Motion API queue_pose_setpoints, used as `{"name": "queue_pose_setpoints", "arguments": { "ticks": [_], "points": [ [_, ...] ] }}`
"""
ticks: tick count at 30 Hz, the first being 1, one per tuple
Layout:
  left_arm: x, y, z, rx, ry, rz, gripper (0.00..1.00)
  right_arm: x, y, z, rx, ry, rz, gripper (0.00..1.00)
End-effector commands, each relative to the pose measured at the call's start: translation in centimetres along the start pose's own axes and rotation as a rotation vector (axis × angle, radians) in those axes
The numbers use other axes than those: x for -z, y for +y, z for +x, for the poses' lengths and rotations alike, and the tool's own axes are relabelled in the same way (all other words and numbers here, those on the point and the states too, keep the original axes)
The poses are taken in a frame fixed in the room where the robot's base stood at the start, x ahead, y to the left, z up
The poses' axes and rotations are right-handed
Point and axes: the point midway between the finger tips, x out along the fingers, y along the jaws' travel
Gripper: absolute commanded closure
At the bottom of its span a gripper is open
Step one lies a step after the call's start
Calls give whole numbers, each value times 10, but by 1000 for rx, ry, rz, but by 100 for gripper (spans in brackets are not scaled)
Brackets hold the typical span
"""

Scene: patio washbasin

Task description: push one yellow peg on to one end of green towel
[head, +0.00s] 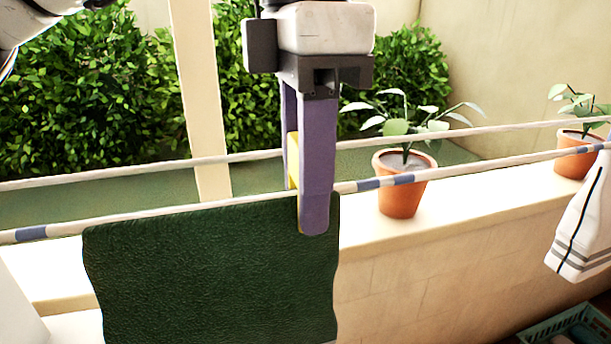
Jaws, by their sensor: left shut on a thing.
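The green towel (205,275) hangs over the front clothesline, its top edge along the line. My left gripper (308,225) points down at the towel's right end, its purple fingers over the line. It is shut on a yellow peg (293,160), of which only a strip shows beside the front finger. The finger hides the peg's lower end, so I cannot tell whether the peg grips the towel. My right gripper is not in view.
Two clotheslines cross the view; the front line (460,170) has blue bands. A white striped cloth (585,225) hangs at the right. Potted plants stand on the wall, one pot (402,190) behind the lines. A teal basket (570,328) is at bottom right.

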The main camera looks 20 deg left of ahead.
Motion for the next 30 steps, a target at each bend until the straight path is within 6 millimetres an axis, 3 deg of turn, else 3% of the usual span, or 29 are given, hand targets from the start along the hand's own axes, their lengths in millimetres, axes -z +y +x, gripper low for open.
{"name": "queue_pose_setpoints", "arguments": {
  "ticks": [10,11,15,23,30],
  "points": [
    [0,0,2,0,0,0,89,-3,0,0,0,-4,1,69],
    [0,0,2,0,0,0,66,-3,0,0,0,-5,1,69],
    [0,0,2,0,0,0,46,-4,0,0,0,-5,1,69],
    [0,0,1,0,0,0,46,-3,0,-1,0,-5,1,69],
    [0,0,-28,2,-1,1,46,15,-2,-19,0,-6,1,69]
  ]
}}
